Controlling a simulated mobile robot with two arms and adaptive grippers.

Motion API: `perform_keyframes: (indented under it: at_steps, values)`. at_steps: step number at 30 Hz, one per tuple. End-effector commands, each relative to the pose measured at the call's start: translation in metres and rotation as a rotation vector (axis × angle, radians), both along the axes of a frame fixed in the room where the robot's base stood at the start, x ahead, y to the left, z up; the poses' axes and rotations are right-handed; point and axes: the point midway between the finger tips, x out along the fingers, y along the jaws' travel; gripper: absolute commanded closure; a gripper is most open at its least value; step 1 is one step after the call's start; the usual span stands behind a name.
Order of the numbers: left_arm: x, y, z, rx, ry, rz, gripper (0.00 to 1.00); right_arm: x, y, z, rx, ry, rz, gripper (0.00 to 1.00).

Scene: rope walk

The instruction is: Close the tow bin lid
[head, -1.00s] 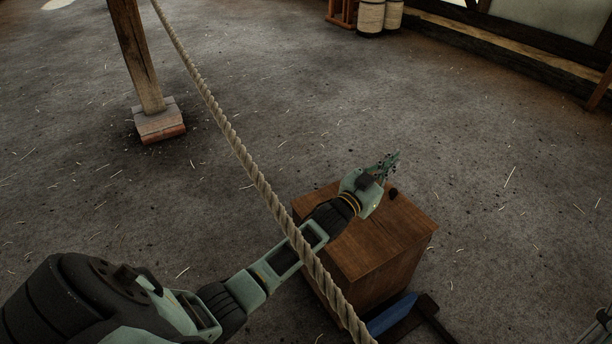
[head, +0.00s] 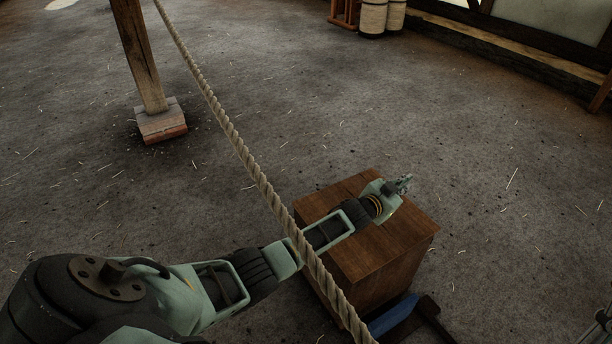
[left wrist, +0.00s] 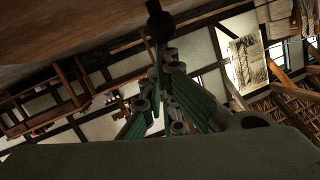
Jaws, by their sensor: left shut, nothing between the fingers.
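The tow bin (head: 385,268) is a brown wooden box standing on the floor at the lower middle of the head view. Its lid (head: 345,192) lies flat across the top, with no gap that I can see. My left gripper (head: 405,183) is shut and empty, just over the right part of the lid, where it hides the dark knob. In the left wrist view the shut fingers (left wrist: 160,62) point at a dark round knob (left wrist: 159,20) by the brown wood. I cannot tell if they touch. A small piece of my right gripper (head: 605,314) seems to show at the right edge.
A thick rope (head: 237,143) runs diagonally across the head view, passing over my left arm in the picture. A blue thing (head: 393,316) lies by the bin's front. A wooden post (head: 140,55) stands at the back left. The floor behind the bin is clear.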

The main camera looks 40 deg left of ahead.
Motion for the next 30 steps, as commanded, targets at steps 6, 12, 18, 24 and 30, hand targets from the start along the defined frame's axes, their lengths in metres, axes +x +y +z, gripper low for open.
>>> perform_keyframes:
  at_steps: [6,12,18,24,30]
  values:
    - [0.0,0.0,-0.002,0.003,0.008,0.0,1.0,0.0,0.0,0.0,0.001,-0.002,0.001,1.0]
    - [0.0,0.0,-0.003,0.004,0.008,0.001,1.0,-0.001,0.0,0.0,0.001,-0.003,0.001,1.0]
    - [-0.003,0.001,-0.003,0.003,0.01,0.001,1.0,-0.001,0.0,0.001,0.001,-0.005,0.0,1.0]
    - [-0.022,0.004,0.001,0.004,0.008,0.001,1.0,-0.001,0.0,0.0,0.001,-0.004,0.0,1.0]
    - [-0.052,0.01,0.009,0.003,0.008,0.0,1.0,0.0,0.0,0.0,0.001,-0.004,0.0,1.0]
